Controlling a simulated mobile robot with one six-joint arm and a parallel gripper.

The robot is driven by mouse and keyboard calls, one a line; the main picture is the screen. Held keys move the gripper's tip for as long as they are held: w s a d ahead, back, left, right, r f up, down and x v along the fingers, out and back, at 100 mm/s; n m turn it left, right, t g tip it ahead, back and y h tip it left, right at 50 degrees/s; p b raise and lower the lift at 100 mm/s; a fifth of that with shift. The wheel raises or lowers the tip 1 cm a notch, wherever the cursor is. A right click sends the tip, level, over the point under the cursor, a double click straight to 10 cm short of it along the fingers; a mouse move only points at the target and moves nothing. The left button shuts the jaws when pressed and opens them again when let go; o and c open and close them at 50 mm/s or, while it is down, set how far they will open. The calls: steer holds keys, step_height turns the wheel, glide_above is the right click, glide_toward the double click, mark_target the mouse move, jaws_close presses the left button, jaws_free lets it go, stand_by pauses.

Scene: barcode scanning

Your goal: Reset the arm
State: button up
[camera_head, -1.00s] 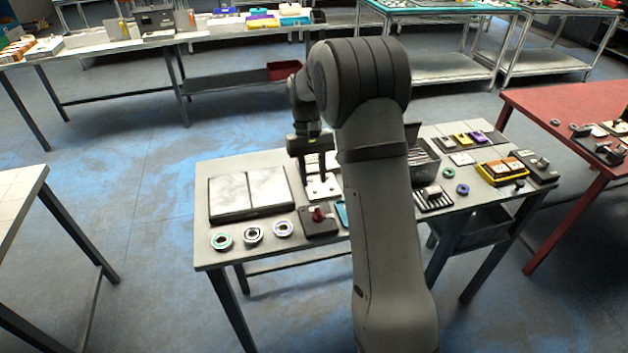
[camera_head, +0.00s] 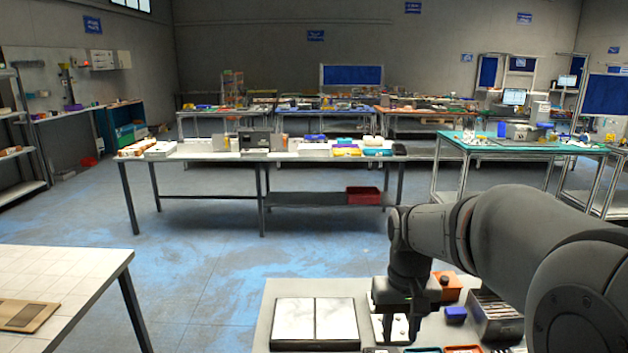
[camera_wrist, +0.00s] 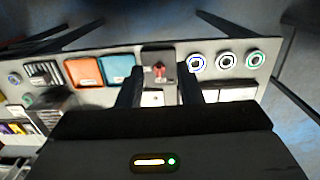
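My gripper (camera_head: 396,318) hangs pointing down over the near grey table, just right of a flat case with two white marbled panels (camera_head: 315,322). In the wrist view my gripper (camera_wrist: 160,76) has its two dark fingers apart with no object held between them. Beyond the fingertips a dark device with a red part (camera_wrist: 159,70) lies on the table (camera_wrist: 215,47). My arm reaches in from the right in the head view and hides part of the table.
An orange box (camera_head: 447,287) and a dark slotted rack (camera_head: 492,312) stand right of my gripper. A tiled table (camera_head: 75,270) is at left. A long white table (camera_head: 215,153) stands behind, with open blue-grey floor (camera_head: 190,255) between.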

steer(key=s+t, duration=0.3)
steer(key=s, duration=0.9)
steer(key=shift+s+a, duration=0.35)
steer(key=shift+s, duration=0.05)
steer(key=shift+f, duration=0.1)
